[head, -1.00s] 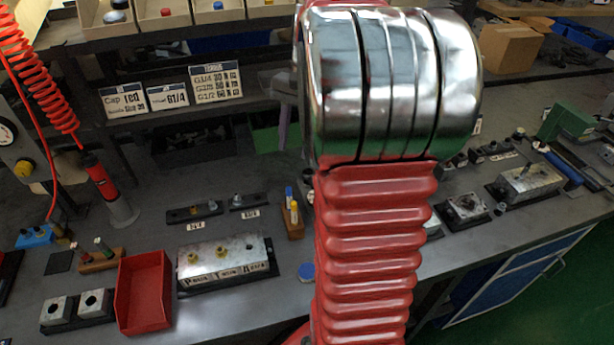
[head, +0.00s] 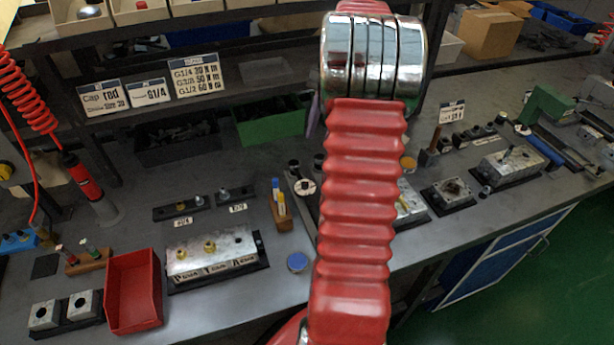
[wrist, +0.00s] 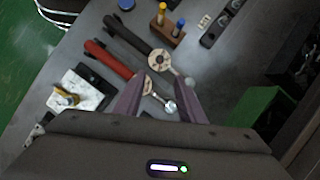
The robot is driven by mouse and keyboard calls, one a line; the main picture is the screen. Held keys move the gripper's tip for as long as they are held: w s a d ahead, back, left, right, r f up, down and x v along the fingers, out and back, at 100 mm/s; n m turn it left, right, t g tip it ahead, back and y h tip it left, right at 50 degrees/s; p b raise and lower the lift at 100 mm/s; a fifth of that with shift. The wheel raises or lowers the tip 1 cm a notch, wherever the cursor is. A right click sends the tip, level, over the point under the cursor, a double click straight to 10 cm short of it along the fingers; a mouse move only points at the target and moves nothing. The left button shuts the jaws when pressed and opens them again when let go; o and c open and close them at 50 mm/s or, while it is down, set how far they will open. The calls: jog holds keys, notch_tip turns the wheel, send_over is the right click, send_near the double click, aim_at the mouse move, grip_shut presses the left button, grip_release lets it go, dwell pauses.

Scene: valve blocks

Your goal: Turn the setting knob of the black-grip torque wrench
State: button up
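In the wrist view the black-grip torque wrench (wrist: 127,35) lies on the bench, its pale round dial (wrist: 160,60) beyond the tips of my gripper (wrist: 160,84). A small silver round end piece (wrist: 189,82) sits past the dial; I cannot tell if it is the setting knob. A red-grip wrench (wrist: 107,59) lies beside it, its dial and silver end showing between my two purple fingers. My gripper is open and appears empty. In the head view a pale dial (head: 305,187) shows left of my arm, which hides most of the wrenches.
A wooden block with pens (head: 283,212) and a blue disc (head: 298,262) are left of the wrenches. A valve block (head: 212,253) and red bin (head: 134,290) stand further left. More metal blocks (head: 447,190) are at right. A green bin (head: 268,127) is behind.

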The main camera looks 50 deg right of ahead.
aim_at(305, 184)
jog(key=shift+f, duration=0.1)
jog(key=x, duration=1.3)
jog(key=shift+a+f, duration=0.1)
jog(key=shift+f, duration=0.2)
grip_shut()
